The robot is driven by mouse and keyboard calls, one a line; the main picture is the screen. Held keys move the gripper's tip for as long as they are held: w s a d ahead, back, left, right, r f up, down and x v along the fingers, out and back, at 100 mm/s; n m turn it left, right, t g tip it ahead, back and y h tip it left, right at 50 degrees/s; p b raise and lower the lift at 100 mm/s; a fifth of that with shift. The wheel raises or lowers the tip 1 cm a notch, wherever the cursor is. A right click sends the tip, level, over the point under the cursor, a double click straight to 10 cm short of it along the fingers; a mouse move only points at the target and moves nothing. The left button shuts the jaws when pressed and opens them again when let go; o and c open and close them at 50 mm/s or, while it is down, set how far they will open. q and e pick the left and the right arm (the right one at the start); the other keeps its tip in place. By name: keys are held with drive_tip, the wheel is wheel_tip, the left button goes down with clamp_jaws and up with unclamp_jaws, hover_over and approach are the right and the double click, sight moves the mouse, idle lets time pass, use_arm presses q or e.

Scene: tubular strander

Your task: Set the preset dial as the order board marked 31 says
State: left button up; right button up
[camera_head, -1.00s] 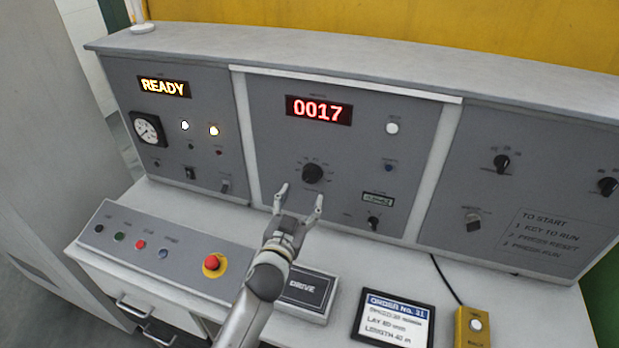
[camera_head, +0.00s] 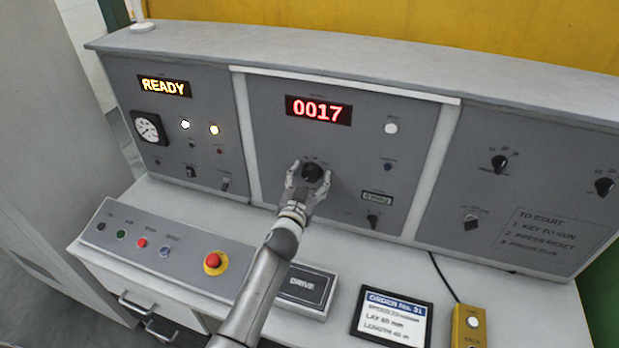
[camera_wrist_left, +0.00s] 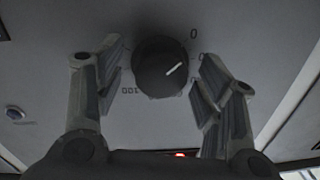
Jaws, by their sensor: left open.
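The preset dial is a round black knob (camera_head: 312,173) on the middle panel, below a red display (camera_head: 318,110) reading 0017. My left gripper (camera_head: 310,174) is open, with a finger on either side of the knob. In the left wrist view the knob (camera_wrist_left: 160,67) sits between the open fingers (camera_wrist_left: 158,85), with gaps visible on both sides. Its white pointer line slants to the upper right; the scale is partly hidden. The order board (camera_head: 393,317) headed ORDER No. 31 lies on the desk; its lines include LAY and LENGTH, but the small figures are blurred. My right gripper is out of view.
A red emergency button (camera_head: 214,263) on a yellow base and several small buttons sit on the left desk panel. A DRIVE box (camera_head: 305,290) lies beneath my left arm. A yellow pendant (camera_head: 468,326) with a cable is at right. Other knobs (camera_head: 499,163) are on the right panel.

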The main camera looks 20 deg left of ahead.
use_arm(q)
drive_tip(key=c, duration=1)
drive_tip(key=shift+c, duration=0.2)
drive_tip(key=shift+f, duration=0.1)
drive_tip(key=m+b, duration=0.1)
drive_tip(key=m, duration=0.2)
drive_tip(key=shift+f+b, duration=0.1)
drive_tip(key=shift+b, duration=0.2)
drive_tip(key=m+b, duration=0.1)
drive_tip(key=m, duration=0.2)
drive_tip(key=shift+m, duration=0.4)
drive_tip(key=m+b, duration=0.1)
drive_tip(key=m, duration=0.2)
drive_tip(key=shift+m, duration=0.3)
drive_tip(key=shift+m+t+h+b, duration=0.3)
drive_tip(key=shift+m+h+b, duration=0.15)
drive_tip(key=shift+m, duration=1.55)
